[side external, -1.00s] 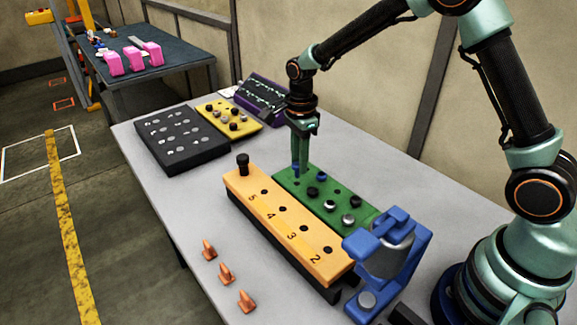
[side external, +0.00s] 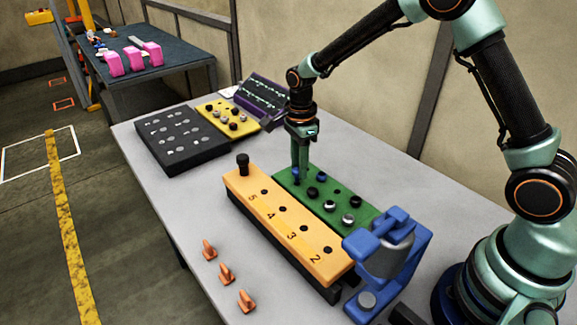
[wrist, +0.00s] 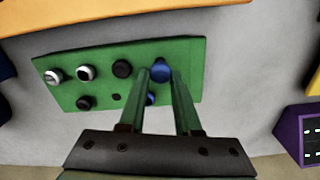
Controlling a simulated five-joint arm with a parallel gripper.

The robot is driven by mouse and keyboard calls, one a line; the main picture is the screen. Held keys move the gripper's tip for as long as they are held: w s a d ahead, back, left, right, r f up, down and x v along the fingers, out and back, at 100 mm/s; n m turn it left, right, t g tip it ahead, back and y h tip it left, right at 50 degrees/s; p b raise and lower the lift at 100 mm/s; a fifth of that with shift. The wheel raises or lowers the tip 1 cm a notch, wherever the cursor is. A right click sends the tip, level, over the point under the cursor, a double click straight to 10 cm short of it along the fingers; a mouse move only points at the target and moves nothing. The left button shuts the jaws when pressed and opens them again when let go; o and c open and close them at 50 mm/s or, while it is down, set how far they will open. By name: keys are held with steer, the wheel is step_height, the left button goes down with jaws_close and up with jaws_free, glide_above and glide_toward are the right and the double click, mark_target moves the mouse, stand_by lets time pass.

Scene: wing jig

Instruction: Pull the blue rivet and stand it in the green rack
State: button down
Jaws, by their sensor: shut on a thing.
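The green rack (side external: 284,180) stands behind the orange block and holds several black and silver-topped rivets. My gripper (side external: 299,180) points down at the rack's far left corner, its fingers shut on a blue rivet (side external: 296,173). In the wrist view this blue rivet (wrist: 161,72) shows between the fingertips, over the rack's end. Whether its shank is in a hole is hidden. A second blue rivet (side external: 321,177) stands in the rack's back row, partly hidden by a finger in the wrist view (wrist: 150,99). The orange block (side external: 267,222) has several numbered holes.
A tall black rivet (side external: 243,164) stands at the orange block's far end. A blue press (side external: 411,250) is at the rack's near end. A black tray (side external: 180,140), yellow block (side external: 246,126) and purple panel (side external: 262,96) lie behind. Several orange clips (side external: 226,273) line the front left.

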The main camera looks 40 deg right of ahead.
steer(key=shift+f, duration=1.2)
steer(key=c, duration=0.5)
jaws_free()
step_height(320, 180, up, 12)
steer(key=shift+r, duration=0.1)
steer(key=shift+r, duration=3.45)
